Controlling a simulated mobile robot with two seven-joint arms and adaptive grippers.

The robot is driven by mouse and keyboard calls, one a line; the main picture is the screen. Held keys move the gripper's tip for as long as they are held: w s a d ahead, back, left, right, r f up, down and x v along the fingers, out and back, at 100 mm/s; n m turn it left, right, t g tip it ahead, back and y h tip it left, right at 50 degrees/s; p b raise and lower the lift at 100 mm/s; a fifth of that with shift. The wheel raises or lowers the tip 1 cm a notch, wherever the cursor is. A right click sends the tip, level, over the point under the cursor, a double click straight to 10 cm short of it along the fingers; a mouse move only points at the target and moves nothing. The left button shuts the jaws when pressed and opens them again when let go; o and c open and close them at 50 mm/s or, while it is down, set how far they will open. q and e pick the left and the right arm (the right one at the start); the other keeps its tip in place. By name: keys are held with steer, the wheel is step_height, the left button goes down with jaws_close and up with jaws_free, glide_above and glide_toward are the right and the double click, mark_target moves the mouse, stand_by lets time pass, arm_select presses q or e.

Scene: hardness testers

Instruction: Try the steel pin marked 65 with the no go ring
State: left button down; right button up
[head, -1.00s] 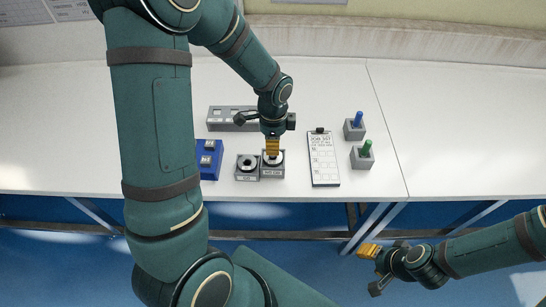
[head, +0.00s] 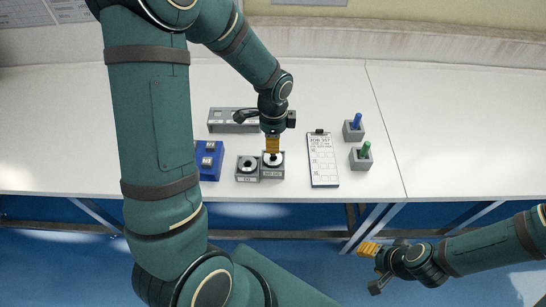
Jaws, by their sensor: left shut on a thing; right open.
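My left gripper (head: 272,151) points down at the right one of two grey ring blocks. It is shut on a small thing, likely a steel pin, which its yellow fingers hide. This right block (head: 273,173) carries a pale ring and a longer label, probably the no go ring. The left block (head: 247,170) holds a similar ring with a dark hole and stands close beside it. Whether the held thing is in the ring or just above it I cannot tell. My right gripper (head: 368,249) is open and empty, in front of the table's front edge.
A blue tray (head: 211,174) with small steel pieces stands left of the blocks. A grey rack (head: 222,127) lies behind. A clipboard (head: 323,165) lies to the right, beside grey holders with a blue (head: 357,121) and a green (head: 365,149) plug. The far right is clear.

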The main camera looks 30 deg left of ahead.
arm_select(q)
steer(key=shift+r+p, duration=0.95)
steer(key=shift+r, duration=0.45)
